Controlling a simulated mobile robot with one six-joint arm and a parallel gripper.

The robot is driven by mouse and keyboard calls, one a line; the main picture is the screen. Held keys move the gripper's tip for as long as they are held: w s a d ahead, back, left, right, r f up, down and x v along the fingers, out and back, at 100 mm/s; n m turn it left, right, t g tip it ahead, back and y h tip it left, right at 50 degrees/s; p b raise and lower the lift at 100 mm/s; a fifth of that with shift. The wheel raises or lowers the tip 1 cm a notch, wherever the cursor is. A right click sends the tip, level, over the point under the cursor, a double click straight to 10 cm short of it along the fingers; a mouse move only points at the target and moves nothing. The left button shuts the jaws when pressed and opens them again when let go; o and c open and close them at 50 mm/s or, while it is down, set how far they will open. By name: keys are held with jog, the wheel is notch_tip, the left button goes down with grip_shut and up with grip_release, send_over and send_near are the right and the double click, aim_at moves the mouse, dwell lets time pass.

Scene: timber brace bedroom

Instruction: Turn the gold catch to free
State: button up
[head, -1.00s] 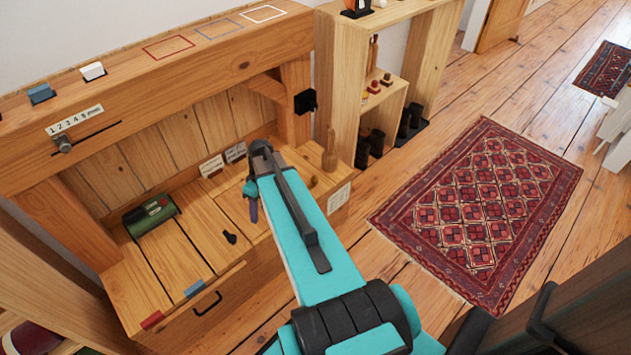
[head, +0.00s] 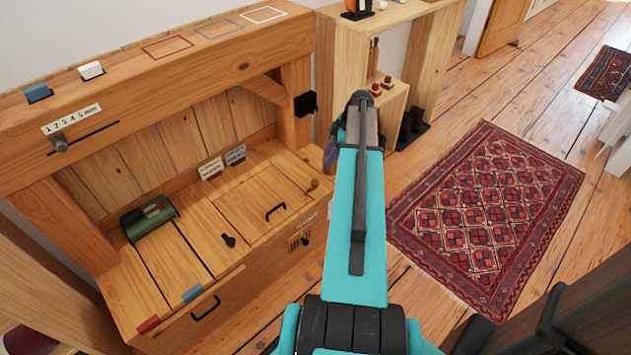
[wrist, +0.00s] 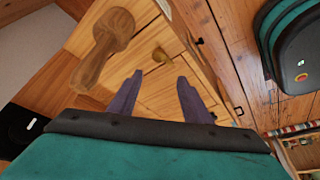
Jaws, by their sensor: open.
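The gold catch (head: 313,184) is a small brass-coloured knob on the bench top near its right end. It also shows in the wrist view (wrist: 161,55), just beyond the fingertips. My gripper (wrist: 158,80) is open, with its two purple fingers apart and nothing between them. In the head view my gripper (head: 331,152) is up and to the right of the catch, partly hidden by my teal arm. I see a gap between fingers and catch in the picture, but cannot tell the exact distance.
The bench lid has a black handle (head: 275,211) and a dark knob (head: 229,240). A green box (head: 150,217) sits at the left. A shelf unit (head: 340,75) stands behind; a red rug (head: 490,210) lies right.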

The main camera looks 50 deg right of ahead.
aim_at(315, 181)
jog(key=shift+s+d+r, duration=0.2)
jog(key=shift+s+d, duration=0.15)
jog(key=shift+d, duration=0.25)
jog(key=shift+f, duration=0.15)
jog(key=b+x, duration=0.1)
jog(key=x, duration=1.2)
jog(key=shift+w+a+f, duration=0.1)
jog(key=shift+w+f, duration=0.1)
jog(key=shift+w, duration=0.1)
